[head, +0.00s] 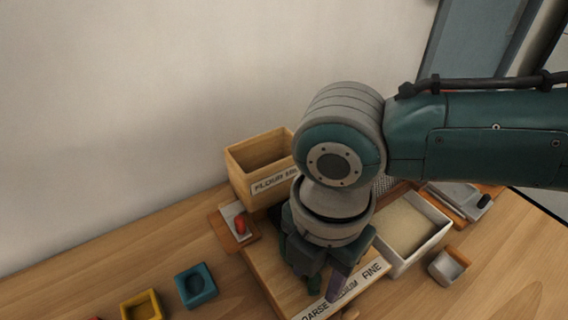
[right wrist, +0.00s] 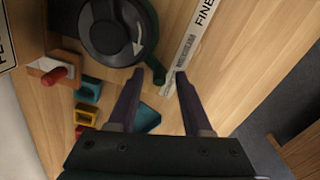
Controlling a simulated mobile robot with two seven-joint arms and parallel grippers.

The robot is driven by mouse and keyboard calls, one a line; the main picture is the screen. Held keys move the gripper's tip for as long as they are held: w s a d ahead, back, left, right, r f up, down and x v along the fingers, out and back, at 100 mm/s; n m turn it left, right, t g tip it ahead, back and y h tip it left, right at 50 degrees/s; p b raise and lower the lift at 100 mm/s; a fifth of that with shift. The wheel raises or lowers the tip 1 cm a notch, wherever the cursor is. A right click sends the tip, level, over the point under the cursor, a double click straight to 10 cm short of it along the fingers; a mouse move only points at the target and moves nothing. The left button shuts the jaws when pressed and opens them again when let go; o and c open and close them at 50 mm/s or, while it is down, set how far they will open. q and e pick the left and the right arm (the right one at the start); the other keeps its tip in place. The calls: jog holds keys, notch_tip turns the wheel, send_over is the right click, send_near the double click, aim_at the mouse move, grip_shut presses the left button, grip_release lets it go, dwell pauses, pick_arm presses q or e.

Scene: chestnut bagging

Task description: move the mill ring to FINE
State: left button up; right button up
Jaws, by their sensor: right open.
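The flour mill is a wooden box (head: 258,160) on a wooden base with a COARSE, MEDIUM, FINE strip (head: 357,288). In the right wrist view the dark round mill ring (right wrist: 112,30) carries a white arrow and a green tab (right wrist: 157,73). The FINE end of the strip (right wrist: 203,18) is at the top, away from the tab, which is beside the strip's lower part. My right gripper (head: 318,284) is open, pointing down over the base. In the wrist view its fingertips (right wrist: 159,72) stand either side of the tab. In the head view my arm hides most of the ring.
A pale-filled tray (head: 443,224) and a small cup (head: 447,266) are right of the mill. A red-knobbed wooden piece (head: 238,224) stands left. Blue (head: 196,286) and yellow (head: 142,306) square containers are at the front left. A grey tray (head: 455,196) lies far right.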

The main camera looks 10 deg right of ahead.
jog(key=shift+f, duration=0.1)
grip_shut()
dwell(0.4)
dwell(1.0)
